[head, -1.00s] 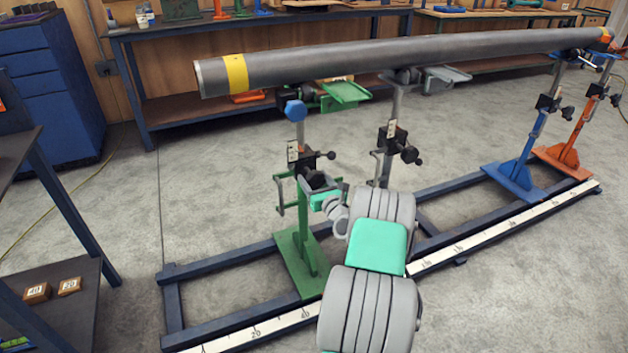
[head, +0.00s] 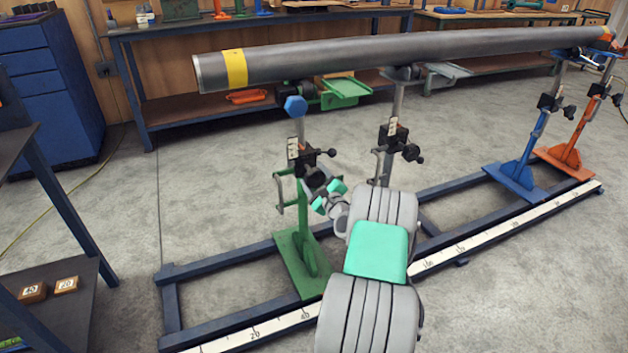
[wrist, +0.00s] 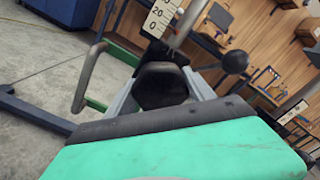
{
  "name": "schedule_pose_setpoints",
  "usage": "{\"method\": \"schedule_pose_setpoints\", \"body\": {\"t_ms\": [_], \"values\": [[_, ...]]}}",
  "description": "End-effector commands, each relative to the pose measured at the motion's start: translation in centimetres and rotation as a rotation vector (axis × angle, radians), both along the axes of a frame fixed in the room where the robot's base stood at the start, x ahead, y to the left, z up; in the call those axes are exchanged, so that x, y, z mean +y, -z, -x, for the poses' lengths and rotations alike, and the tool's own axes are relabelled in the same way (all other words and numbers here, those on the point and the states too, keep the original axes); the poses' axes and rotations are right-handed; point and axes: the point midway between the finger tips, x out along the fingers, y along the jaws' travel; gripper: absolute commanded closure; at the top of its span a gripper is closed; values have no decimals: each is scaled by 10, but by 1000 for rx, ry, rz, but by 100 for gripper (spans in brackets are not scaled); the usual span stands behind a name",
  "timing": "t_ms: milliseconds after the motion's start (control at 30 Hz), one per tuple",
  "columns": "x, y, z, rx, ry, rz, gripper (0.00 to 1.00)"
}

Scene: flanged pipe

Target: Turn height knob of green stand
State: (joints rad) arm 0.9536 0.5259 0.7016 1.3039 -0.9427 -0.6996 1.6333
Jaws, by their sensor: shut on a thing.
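In the head view my gripper (head: 318,183) reaches the stand's black clamp block (head: 303,157) from the front right and is rolled to a slant. It is shut on the knob, which it mostly hides in the head view. A numbered scale (wrist: 162,16) shows above the knob.
The long grey pipe (head: 400,60) with a yellow band runs overhead. A grey stand (head: 390,150) is close to the right of my gripper. A blue stand (head: 525,165) and an orange stand (head: 580,140) are farther right. Open floor lies to the left.

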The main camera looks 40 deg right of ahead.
Motion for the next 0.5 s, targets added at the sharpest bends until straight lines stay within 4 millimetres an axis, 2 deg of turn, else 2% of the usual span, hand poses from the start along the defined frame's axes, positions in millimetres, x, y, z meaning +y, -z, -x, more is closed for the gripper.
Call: {"method": "schedule_pose_setpoints", "body": {"t_ms": [500], "values": [[0, 4, 0, 138, 0, 468, 78]]}}
